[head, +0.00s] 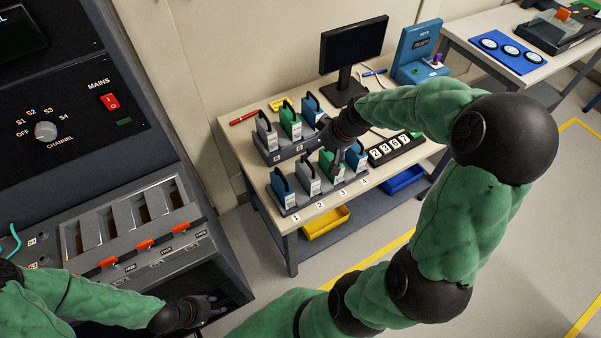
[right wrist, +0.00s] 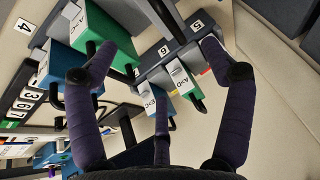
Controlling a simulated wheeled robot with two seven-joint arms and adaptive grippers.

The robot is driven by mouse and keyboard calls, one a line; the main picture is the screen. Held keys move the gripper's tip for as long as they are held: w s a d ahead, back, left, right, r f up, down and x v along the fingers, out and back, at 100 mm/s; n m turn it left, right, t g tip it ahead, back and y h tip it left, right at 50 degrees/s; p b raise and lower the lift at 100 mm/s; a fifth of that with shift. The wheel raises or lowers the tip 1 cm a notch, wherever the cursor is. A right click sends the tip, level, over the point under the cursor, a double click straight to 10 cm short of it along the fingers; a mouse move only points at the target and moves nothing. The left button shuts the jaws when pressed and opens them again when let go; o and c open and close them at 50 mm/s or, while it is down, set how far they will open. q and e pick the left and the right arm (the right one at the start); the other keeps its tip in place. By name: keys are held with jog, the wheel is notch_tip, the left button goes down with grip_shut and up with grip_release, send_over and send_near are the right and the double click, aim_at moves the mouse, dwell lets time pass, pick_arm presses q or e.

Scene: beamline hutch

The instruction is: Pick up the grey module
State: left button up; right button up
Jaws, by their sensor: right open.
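Two grey modules show in the head view: one (head: 308,178) in the front rack (head: 292,208) between a blue and a green module, the other (head: 267,132) at the left end of the back rack (head: 283,154). My right gripper (head: 334,148) is over the racks, to the right of both grey modules. In the right wrist view its fingers (right wrist: 160,85) are spread and empty above blue (right wrist: 149,98) and green (right wrist: 184,82) modules. My left gripper (head: 214,304) is low at the left beside the dark cabinet; its fingers are too small to read.
A monitor (head: 352,50), a red pen (head: 244,118) and a number strip (head: 395,149) are on the table. Yellow (head: 325,222) and blue (head: 404,181) bins sit below. A cabinet with empty bays (head: 130,214) stands at the left. My right arm crosses the table's right side.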

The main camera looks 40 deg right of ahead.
aim_at(309, 163)
jog(key=shift+s+a+b+x, duration=0.15)
jog(key=shift+b+x, duration=0.25)
jog(key=shift+x, duration=0.95)
jog(key=shift+s+a+b+x, duration=0.1)
jog(key=shift+b+x, duration=0.3)
jog(key=shift+x, duration=1)
jog(key=shift+s+a+b+x, duration=0.15)
jog(key=shift+b+x, duration=0.25)
jog(key=shift+x, duration=0.95)
jog(key=shift+w+f, duration=0.3)
jog(key=shift+f, duration=0.2)
jog(key=shift+r, duration=0.1)
jog(key=c, duration=1.4)
